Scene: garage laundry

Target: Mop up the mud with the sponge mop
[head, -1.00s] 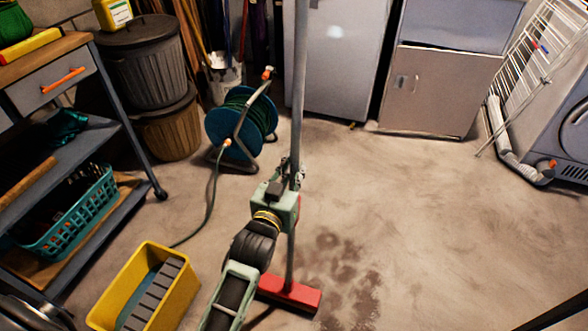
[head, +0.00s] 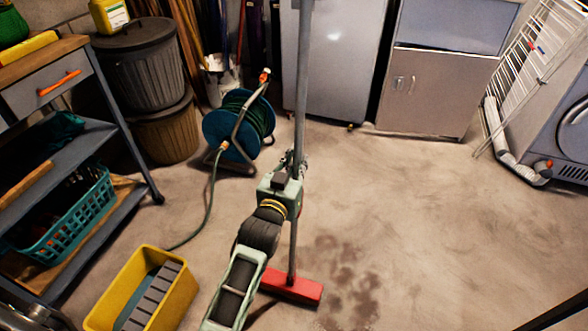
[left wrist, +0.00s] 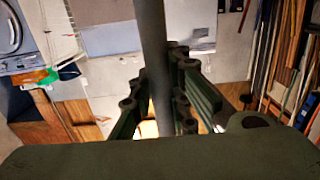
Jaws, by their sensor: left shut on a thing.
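The sponge mop (head: 303,90) stands nearly upright, with a long grey pole and a red head (head: 292,287) down at the floor. My left gripper (head: 297,165) is shut on the mop's pole, partway up. The pole (left wrist: 154,60) also runs between the gripper's fingers (left wrist: 162,105) in the left wrist view. The mud (head: 345,280) is a patch of dark brown smudges on the concrete, beside and to the right of the mop head. Part of the patch may be hidden behind the head. My right gripper is not in view.
A yellow bucket (head: 184,300) with a grey wringer (head: 152,300) stands at the lower left. A blue hose reel (head: 222,128) with a green hose is behind it. A shelf cart (head: 130,138) is on the left, cabinets and a drying rack (head: 535,65) at the back.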

